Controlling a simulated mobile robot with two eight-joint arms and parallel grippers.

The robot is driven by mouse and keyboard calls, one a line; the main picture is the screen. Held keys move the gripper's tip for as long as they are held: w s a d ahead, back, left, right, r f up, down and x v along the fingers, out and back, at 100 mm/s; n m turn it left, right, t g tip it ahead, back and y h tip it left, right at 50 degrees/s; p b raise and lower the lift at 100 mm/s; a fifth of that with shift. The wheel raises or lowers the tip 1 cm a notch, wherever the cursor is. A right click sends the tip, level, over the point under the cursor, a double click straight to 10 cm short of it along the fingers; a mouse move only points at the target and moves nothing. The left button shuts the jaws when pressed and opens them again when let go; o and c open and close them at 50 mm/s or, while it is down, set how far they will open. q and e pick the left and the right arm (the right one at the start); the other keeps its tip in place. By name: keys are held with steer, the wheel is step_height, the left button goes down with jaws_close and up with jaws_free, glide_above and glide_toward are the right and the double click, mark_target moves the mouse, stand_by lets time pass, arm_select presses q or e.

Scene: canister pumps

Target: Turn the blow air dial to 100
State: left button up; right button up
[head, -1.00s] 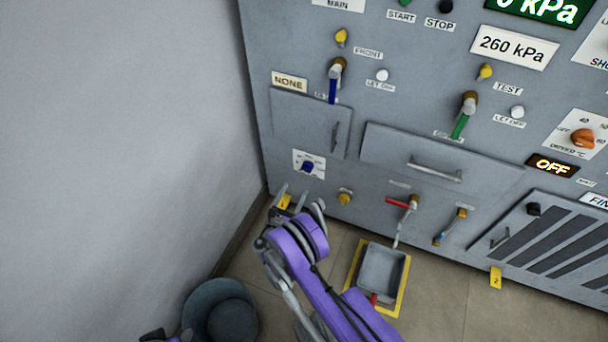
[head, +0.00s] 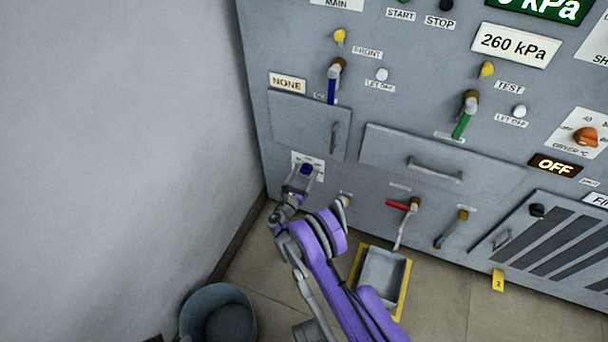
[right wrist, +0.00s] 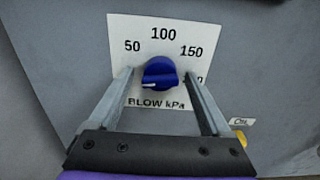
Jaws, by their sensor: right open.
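The blow air dial is a blue knob (right wrist: 160,72) on a white scale plate (right wrist: 175,35) marked 50, 100 and 150, with "BLOW kPa" below. The knob's white mark points left, below the 50. The number at lower right is partly covered by a finger, and the lower left of the scale is hidden. My right gripper (right wrist: 158,78) is open, with one finger on each side of the knob; I cannot tell whether they touch it. In the head view the right gripper (head: 298,182) is just below the blue knob (head: 306,169). My left gripper is not in view.
A yellow knob (right wrist: 242,139) sits right of the dial, close to the right finger. A drawer-like door (head: 300,125) is above the dial. A grey bin (head: 218,310) stands on the floor, and a tray (head: 383,275) lies at the panel's foot. The wall is at left.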

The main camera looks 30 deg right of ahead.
jaws_close()
stand_by(0.3)
steer(key=shift+m, duration=9.9)
